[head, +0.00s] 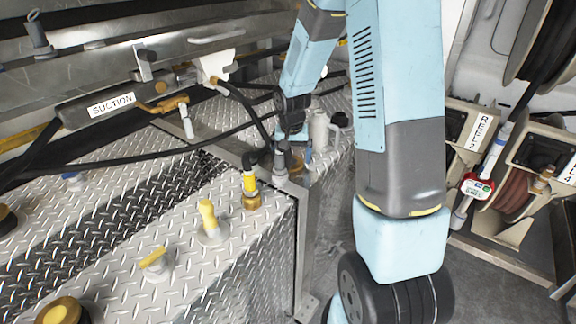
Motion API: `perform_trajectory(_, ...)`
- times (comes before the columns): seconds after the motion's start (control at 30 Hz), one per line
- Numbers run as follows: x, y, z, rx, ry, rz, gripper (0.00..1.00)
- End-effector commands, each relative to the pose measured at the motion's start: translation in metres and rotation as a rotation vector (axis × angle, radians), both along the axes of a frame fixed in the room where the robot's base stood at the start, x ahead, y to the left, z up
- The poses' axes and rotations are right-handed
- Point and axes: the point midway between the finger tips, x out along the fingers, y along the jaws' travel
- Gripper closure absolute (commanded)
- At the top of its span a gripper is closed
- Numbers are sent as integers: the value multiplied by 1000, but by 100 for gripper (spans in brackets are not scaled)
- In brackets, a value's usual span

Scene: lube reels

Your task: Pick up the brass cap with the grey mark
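My gripper (291,152) is small in the head view, pointing down at the rear right corner of the diamond-plate deck (110,235). Its fingers are too small and dark to tell open from shut. Just below and left of it is a small brownish cap-like piece with grey on it (281,163); this may be the brass cap with the grey mark, but I cannot tell for sure, nor whether the gripper touches it. A brass cap with a yellow top (62,312) sits at the lower left. A brass fitting (251,201) stands under a yellow collar.
Yellow-handled valves (210,222) and (155,263) stand on the deck. A black hose (120,158) crosses it near a SUCTION pipe (112,105). A grey jug (320,130) is right of the gripper. Hose reels (515,190) stand at the right.

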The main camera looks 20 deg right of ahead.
Motion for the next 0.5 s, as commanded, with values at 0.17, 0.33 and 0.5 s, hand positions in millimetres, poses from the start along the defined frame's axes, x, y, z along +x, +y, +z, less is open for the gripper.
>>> perform_trajectory(0.17,1,0,-14,0,1,-1,0)
perform_trajectory(0.33,2,0,-15,1,-1,0,0)
perform_trajectory(0.5,2,0,-15,1,-1,0,8)
